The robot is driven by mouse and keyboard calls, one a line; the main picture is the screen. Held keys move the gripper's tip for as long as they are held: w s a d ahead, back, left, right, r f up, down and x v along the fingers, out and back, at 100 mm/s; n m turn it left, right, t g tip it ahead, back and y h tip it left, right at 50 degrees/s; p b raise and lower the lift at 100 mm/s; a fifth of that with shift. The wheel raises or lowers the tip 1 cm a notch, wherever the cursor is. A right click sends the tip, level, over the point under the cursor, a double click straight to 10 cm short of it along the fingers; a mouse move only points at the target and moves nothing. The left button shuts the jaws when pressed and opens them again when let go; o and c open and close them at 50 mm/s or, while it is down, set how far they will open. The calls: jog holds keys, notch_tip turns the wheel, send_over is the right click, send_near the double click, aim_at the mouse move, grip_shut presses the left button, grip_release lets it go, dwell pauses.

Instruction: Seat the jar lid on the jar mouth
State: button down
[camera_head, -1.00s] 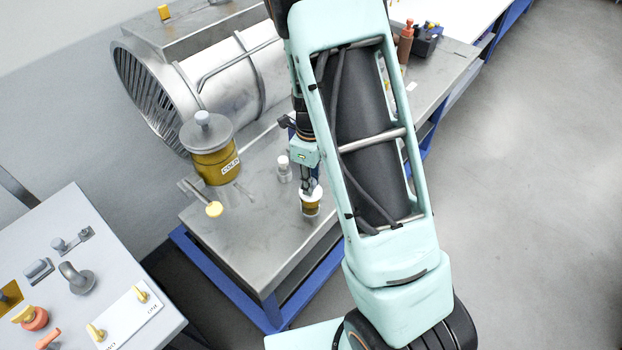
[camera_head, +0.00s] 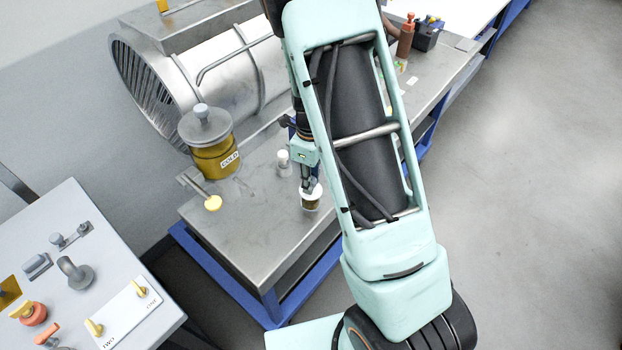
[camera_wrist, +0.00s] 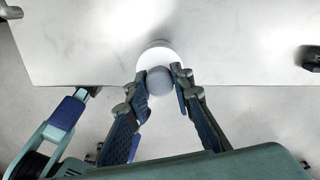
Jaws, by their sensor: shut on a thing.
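The jar (camera_head: 311,204) is small, with dark amber contents and a pale band, and stands upright near the front edge of the metal table. The white jar lid (camera_head: 316,190) is at the jar's mouth; I cannot tell whether it is fully down or slightly above. My gripper (camera_head: 307,186) points down from above and is shut on the lid's knob. In the wrist view, the round grey knob (camera_wrist: 159,80) lies between the fingertips (camera_wrist: 163,86), with the white lid disc (camera_wrist: 156,52) behind it. The lid hides the jar in that view.
A small white-capped bottle (camera_head: 283,160) stands just behind the jar. A large amber pot (camera_head: 216,160) with a grey lid and a yellow-ended tool (camera_head: 212,203) are to the left. The metal jet housing (camera_head: 190,85) is behind. The table's front left (camera_head: 245,235) is clear.

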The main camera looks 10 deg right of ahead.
jog(key=shift+f, duration=0.1)
jog(key=c, duration=1.6)
grip_release()
notch_tip(320, 180, up, 12)
